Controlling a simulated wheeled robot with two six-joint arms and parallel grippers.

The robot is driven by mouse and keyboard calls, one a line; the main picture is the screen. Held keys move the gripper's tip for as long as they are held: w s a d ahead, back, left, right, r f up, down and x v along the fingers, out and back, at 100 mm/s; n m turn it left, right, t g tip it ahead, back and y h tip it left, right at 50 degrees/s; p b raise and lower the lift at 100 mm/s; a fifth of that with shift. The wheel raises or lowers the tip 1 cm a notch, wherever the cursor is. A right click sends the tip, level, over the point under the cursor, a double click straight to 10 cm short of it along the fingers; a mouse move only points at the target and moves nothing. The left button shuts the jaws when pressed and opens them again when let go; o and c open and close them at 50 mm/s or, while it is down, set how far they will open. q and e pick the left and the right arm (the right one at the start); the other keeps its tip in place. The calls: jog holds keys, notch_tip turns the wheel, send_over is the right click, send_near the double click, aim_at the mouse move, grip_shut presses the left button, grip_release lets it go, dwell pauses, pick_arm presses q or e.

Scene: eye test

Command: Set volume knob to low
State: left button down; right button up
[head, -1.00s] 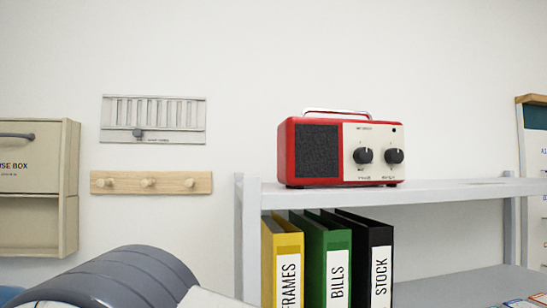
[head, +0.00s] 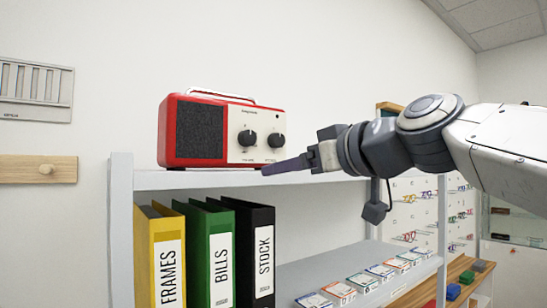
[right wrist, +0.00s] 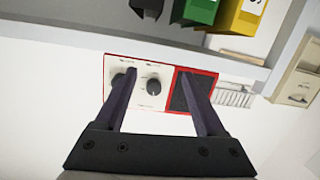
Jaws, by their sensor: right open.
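A red radio (head: 195,133) with a black speaker and a cream panel stands on the top shelf. Its panel has two black knobs, a left one (head: 247,138) and a right one (head: 276,140); their labels are too small to read surely. My right gripper (head: 268,170) comes in from the right, its dark fingers near the panel's lower right. In the right wrist view the picture is upside down: the open, empty fingers (right wrist: 157,73) show the left knob (right wrist: 153,87) between them, and one finger partly hides the right knob (right wrist: 118,82). My left gripper is out of view.
The grey shelf (head: 140,180) edge runs just below the radio. Yellow (head: 160,255), green (head: 208,250) and black (head: 255,250) binders stand beneath it. A wooden peg rail (head: 20,169) is on the wall at left. Several small boxes lie on the lower shelf.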

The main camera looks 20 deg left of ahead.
jog(key=n+t+y, duration=0.1)
jog(key=y, duration=0.1)
send_near(250, 137)
jog(key=p+x, duration=0.5)
jog(key=x, duration=0.2)
jog(key=shift+w+r+p, duration=0.1)
jog(key=shift+r+p, duration=0.1)
jog(key=shift+p, duration=0.1)
jog(key=shift+w+a+f, duration=0.15)
jog(key=shift+w+a, duration=0.05)
jog(key=shift+a, duration=0.15)
grip_shut()
